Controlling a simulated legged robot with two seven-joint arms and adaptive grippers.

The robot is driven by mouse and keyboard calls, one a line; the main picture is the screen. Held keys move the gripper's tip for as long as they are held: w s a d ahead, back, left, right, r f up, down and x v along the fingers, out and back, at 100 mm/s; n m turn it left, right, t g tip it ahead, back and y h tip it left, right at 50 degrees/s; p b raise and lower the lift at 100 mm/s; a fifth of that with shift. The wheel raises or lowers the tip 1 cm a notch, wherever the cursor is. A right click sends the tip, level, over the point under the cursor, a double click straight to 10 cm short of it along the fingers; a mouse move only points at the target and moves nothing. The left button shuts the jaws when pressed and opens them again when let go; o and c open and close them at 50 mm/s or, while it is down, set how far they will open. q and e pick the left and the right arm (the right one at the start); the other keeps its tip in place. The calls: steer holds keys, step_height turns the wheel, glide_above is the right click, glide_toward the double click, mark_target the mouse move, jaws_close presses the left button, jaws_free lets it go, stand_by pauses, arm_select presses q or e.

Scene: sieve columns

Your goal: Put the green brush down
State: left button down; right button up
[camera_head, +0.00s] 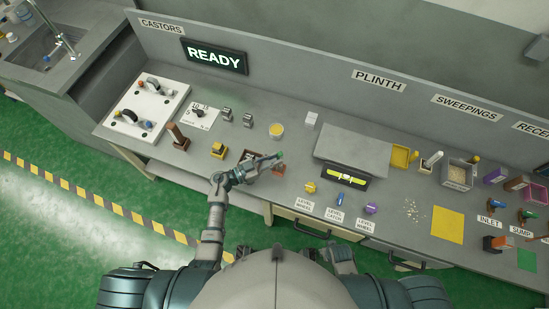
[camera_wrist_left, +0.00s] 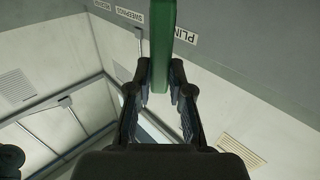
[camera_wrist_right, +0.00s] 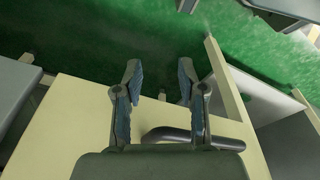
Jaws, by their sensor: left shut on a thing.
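A yellow-topped cup (camera_head: 277,131) stands behind the brush, and a yellow block (camera_head: 217,150) is to its left. A grey plinth (camera_head: 352,150) with a level gauge (camera_head: 345,177) is to the right. A small reddish block (camera_head: 279,169) lies close by the brush.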

arm_select(q)
steer(key=shift+f+b, duration=0.3)
steer(key=shift+f, duration=0.3)
stand_by(0.5)
steer(key=shift+s+f, duration=0.2)
steer(key=shift+f, duration=0.05)
